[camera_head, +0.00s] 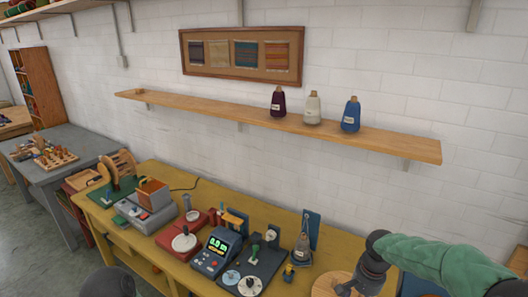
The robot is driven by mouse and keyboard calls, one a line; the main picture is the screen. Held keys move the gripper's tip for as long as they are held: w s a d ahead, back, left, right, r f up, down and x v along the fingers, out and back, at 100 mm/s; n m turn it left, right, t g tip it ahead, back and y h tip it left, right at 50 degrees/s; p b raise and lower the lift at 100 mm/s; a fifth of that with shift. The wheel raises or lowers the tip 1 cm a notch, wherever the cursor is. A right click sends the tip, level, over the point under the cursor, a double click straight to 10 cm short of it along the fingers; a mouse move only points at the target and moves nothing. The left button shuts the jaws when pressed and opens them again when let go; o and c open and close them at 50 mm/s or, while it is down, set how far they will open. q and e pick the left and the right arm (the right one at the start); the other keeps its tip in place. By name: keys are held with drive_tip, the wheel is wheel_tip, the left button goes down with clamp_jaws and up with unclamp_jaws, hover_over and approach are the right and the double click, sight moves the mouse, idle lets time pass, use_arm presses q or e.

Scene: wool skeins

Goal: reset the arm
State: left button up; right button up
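My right arm comes in from the right in a green sleeve, over the front right of the yellow table (160,172). Its dark gripper (346,288) points down at the bottom edge, over a round wooden piece (325,285). The fingertips are small and partly cut off, so I cannot tell whether they are open or shut, or whether they hold anything. A dark rounded shape at the bottom left looks like part of my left arm; no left fingers show.
The table holds a red device (183,242), a blue display unit (217,250), a dark winder base (255,268) and a grey cone (301,248). A wall shelf (200,107) carries purple (278,103), white (313,108) and blue (351,116) cones. A grey table (75,145) stands left.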

drive_tip(key=s+a+f+n+y+b, duration=0.15)
drive_tip(key=s+a+f, duration=0.3)
drive_tip(key=f, duration=0.55)
drive_tip(key=s+a+f+n+y+b, duration=0.1)
drive_tip(key=s+a+f+b, duration=0.3)
drive_tip(key=f, duration=0.5)
drive_tip(key=s+a+f+n+y+b, duration=0.1)
drive_tip(key=s+a+f, duration=0.2)
drive_tip(key=a+f, duration=0.5)
drive_tip(key=s+a+f+n+b, duration=0.1)
drive_tip(key=s+f+b, duration=0.1)
drive_tip(key=s+f, duration=0.7)
drive_tip(key=shift+s+a+f, duration=0.2)
drive_tip(key=shift+s+f, duration=0.2)
drive_tip(key=shift+s, duration=0.35)
drive_tip(key=shift+n, duration=0.25)
